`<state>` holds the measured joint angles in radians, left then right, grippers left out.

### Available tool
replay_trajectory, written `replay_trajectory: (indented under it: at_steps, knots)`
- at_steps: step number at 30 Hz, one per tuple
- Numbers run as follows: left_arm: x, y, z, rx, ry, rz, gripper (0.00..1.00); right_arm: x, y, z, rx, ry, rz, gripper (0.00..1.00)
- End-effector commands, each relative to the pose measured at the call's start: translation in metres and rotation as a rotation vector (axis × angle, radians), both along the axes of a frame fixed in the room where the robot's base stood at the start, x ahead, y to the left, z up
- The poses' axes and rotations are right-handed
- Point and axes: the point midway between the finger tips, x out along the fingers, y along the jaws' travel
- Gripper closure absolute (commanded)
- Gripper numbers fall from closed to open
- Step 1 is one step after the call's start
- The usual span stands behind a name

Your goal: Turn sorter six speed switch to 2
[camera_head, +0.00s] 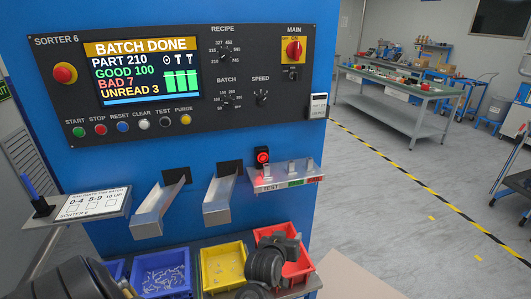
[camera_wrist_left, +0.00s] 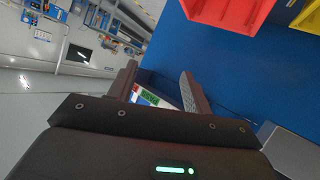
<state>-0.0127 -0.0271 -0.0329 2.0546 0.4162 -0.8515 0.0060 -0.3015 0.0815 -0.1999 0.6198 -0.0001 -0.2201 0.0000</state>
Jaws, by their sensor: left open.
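The sorter six panel (camera_head: 140,120) fills the upper left of the head view, on a blue cabinet. Its speed switch (camera_head: 261,98) is a small black knob under the SPEED label, right of the batch knob; its pointer and numbers are too small to read. My left gripper (camera_head: 290,241) is low in the head view, in front of the red bin and well below the switch, apart from the panel. In the left wrist view its two fingers (camera_wrist_left: 158,72) stand apart with nothing held between them. My right gripper is not in view.
A metal test shelf (camera_head: 286,181) with a lit red button juts out above my left gripper. Two metal chutes (camera_head: 160,210) stick out left of it. Blue, yellow (camera_head: 223,263) and red (camera_head: 299,268) bins stand below. Open floor (camera_head: 400,190) lies to the right.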

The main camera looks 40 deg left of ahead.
Motion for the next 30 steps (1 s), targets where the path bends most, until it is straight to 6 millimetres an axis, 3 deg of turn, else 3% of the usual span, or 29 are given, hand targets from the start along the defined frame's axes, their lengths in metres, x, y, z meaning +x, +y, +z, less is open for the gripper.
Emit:
replay_trajectory:
  at_steps: [3,8,12,15,18,21,24,30]
  knots:
    - [0.037,0.017,0.036,-0.017,-0.138,0.101,0.50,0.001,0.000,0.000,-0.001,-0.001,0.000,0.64]
    - [0.080,0.048,0.096,-0.035,-0.349,0.278,0.50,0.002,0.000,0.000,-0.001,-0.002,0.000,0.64]
    - [0.110,0.077,0.169,-0.044,-0.571,0.492,0.50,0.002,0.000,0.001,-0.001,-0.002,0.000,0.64]
    - [0.119,0.093,0.226,-0.038,-0.721,0.666,0.50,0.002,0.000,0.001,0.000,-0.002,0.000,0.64]
    - [0.117,0.100,0.269,-0.021,-0.825,0.803,0.50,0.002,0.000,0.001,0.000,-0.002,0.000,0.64]
    - [0.113,0.102,0.299,-0.003,-0.888,0.896,0.50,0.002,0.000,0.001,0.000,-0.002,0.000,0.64]
    - [0.108,0.102,0.316,0.011,-0.923,0.950,0.50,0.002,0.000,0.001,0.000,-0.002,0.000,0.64]
    - [0.106,0.102,0.323,0.019,-0.937,0.974,0.50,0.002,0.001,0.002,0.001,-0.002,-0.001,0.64]
